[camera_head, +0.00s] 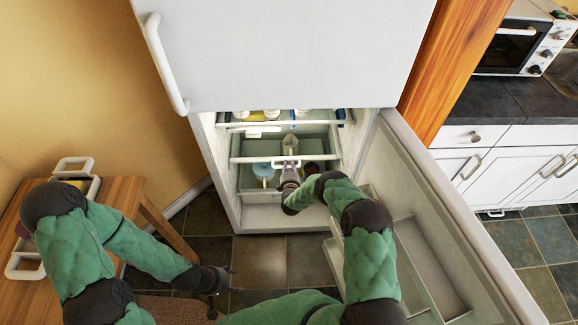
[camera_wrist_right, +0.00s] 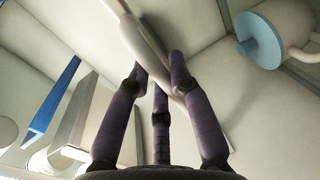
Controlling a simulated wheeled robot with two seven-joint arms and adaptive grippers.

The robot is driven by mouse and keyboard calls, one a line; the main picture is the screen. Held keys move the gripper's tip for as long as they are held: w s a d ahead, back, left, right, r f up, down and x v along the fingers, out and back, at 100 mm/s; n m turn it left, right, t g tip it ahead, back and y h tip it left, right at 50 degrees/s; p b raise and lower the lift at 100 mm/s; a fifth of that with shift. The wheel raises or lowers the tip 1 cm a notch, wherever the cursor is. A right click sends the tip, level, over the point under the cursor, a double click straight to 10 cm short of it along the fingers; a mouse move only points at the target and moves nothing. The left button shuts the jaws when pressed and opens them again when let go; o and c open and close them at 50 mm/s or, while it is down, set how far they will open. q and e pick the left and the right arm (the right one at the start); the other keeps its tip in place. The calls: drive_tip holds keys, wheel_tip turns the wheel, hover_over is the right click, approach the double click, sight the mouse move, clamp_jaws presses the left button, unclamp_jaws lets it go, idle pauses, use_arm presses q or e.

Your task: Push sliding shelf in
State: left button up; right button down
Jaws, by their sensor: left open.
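The sliding shelf (camera_head: 250,160) is in the open lower compartment of the white fridge, with a pale front bar. My right gripper (camera_head: 288,168) reaches into the fridge and is at the middle of that bar. In the right wrist view, the purple fingers of my right gripper (camera_wrist_right: 158,72) lie on both sides of a pale bar (camera_wrist_right: 146,38). Whether they are closed tight on it is unclear. My left gripper (camera_head: 214,282) is open and empty, low in front of the fridge and away from the shelf.
The fridge door (camera_head: 440,205) stands open at the right, with its door bins inward. Bottles (camera_head: 272,113) stand at the back, and a blue-topped jug (camera_head: 263,171) stands in the compartment. A wooden table (camera_head: 120,195) is at the left. Kitchen cabinets (camera_head: 515,165) stand at the right.

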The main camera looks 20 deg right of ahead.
drive_tip(key=c, duration=1.1)
unclamp_jaws()
drive_tip(key=shift+w+d+r, duration=0.1)
drive_tip(key=shift+w+d, duration=0.05)
drive_tip(key=shift+w, duration=0.2)
drive_tip(key=shift+s, duration=0.15)
drive_tip(key=v, duration=1.2)
drive_tip(key=shift+f, duration=0.2)
drive_tip(key=s+a+f+m+g+y+p, duration=0.1)
drive_tip(key=s+a+f+m+g+y, duration=0.1)
drive_tip(key=s+a+m+g+y, duration=0.45)
drive_tip(key=s+a+r+m+g, duration=0.1)
drive_tip(key=s+r+m+g, duration=0.1)
drive_tip(key=s, duration=0.6)
drive_tip(key=s+a+r+m+g+y+p, duration=0.1)
drive_tip(key=s+a+r+m+g, duration=0.1)
drive_tip(key=s+m, duration=0.3)
drive_tip(key=s+a+r+m+g, duration=0.2)
drive_tip(key=s+r+m+g, duration=0.1)
drive_tip(key=s, duration=0.9)
drive_tip(key=shift+a+r+m+g+y, duration=0.25)
drive_tip(key=shift+r+m+g+y, duration=0.1)
drive_tip(key=shift+r+g, duration=0.15)
